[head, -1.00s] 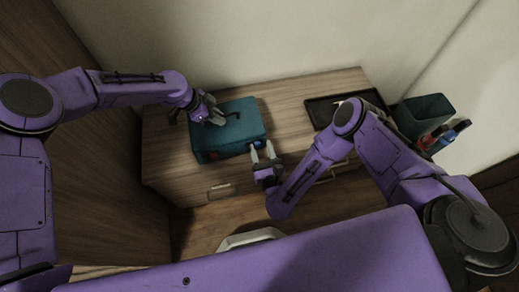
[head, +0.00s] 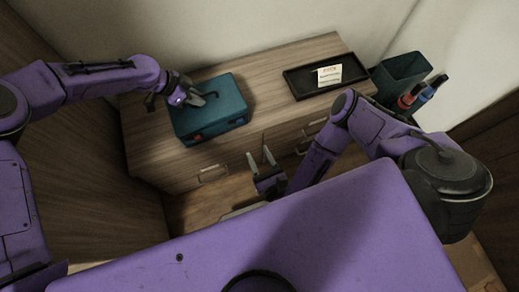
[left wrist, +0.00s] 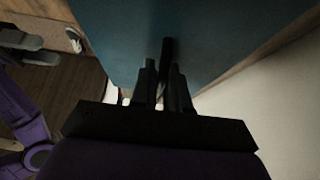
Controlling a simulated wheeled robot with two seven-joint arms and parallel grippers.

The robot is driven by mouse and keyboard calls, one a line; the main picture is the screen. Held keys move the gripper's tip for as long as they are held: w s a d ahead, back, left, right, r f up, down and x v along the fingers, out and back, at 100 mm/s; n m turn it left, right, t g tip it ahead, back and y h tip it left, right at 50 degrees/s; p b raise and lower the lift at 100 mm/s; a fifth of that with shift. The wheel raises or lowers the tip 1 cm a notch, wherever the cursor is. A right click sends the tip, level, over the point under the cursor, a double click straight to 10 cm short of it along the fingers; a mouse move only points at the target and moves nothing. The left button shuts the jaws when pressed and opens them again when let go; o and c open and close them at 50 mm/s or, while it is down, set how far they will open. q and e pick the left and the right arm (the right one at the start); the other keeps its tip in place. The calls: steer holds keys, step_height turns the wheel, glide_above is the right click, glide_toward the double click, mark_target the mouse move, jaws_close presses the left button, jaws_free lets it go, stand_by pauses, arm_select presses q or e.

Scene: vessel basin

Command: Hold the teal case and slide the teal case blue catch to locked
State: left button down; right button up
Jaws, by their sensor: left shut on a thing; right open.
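The teal case (head: 228,98) lies on the wooden cabinet top, with a dark handle on its upper face. My left gripper (head: 203,100) is shut on the handle; in the left wrist view its fingers close around the dark handle bar (left wrist: 167,52) against the teal surface (left wrist: 215,35). On the case's front side are a blue catch (head: 240,121) at the right and a red piece (head: 197,138) at the left. The blue catch is too small to tell its position. My right gripper (head: 260,157) is open and empty, in front of the case and apart from it.
A black tray (head: 296,83) with a cream labelled card (head: 329,75) lies at the right of the cabinet top (head: 270,85). A dark teal bin (head: 402,74) stands beyond it, beside red (head: 411,96) and blue (head: 432,87) bottle-like items. Drawer fronts face me below.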

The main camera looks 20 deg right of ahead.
arm_select(q)
steer(key=shift+s+f, duration=0.15)
steer(key=c, duration=1)
jaws_free()
steer(key=shift+c, duration=0.2)
